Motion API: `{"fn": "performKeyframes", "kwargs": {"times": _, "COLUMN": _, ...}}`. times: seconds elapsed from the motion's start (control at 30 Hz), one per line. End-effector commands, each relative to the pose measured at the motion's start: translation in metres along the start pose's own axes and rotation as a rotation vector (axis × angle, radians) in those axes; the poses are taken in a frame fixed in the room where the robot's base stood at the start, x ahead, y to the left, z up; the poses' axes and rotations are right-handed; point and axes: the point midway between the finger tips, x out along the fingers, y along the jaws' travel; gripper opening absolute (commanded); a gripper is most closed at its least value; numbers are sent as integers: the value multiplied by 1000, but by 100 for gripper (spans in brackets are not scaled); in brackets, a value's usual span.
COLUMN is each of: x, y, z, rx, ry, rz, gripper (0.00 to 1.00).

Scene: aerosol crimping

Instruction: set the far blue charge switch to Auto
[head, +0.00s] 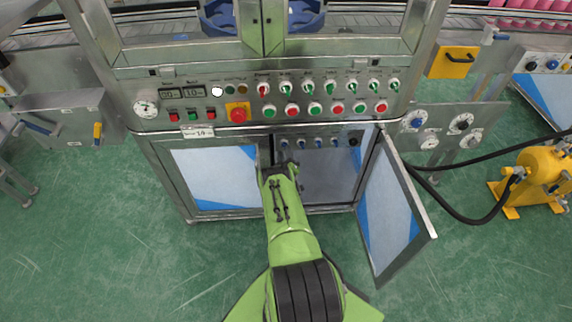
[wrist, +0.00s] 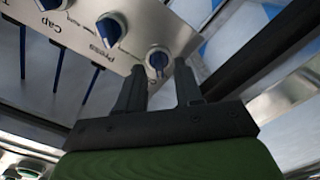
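A row of small blue switches (head: 301,144) sits on a panel inside the open cabinet in the head view. In the wrist view, one blue switch (wrist: 157,61) on a round light base lies at the panel's edge, just beyond and between my fingertips. Another blue switch (wrist: 110,30) and a third (wrist: 48,4), cut by the frame, sit to its left. My gripper (wrist: 159,76) is open, with its two dark fingers apart; I cannot tell if they touch the switch. In the head view my gripper (head: 279,167) is at the cabinet opening. The charge and Auto markings are not readable.
An open cabinet door (head: 390,205) stands to the right of my arm. A closed door (head: 215,178) is on the left. Above is the control panel (head: 200,100) with several buttons and a red emergency stop (head: 238,115). A yellow pump (head: 545,172) stands far right.

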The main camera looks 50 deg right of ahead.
Motion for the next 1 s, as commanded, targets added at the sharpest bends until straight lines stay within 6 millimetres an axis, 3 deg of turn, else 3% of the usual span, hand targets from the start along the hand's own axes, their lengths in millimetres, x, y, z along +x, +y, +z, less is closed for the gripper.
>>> {"fn": "performKeyframes", "kwargs": {"times": 0.3, "x": -90, "y": 6, "z": -4, "rx": 2, "ry": -9, "rz": -3, "gripper": 35}}
{"fn": "performKeyframes", "kwargs": {"times": 0.5, "x": -132, "y": 4, "z": -3, "rx": 1, "ry": -5, "rz": -3, "gripper": 35}}
{"fn": "performKeyframes", "kwargs": {"times": 0.67, "x": -142, "y": 2, "z": -2, "rx": 1, "ry": -2, "rz": -1, "gripper": 35}}
{"fn": "performKeyframes", "kwargs": {"times": 1.0, "x": -142, "y": 1, "z": -1, "rx": 0, "ry": -1, "rz": -1, "gripper": 35}}
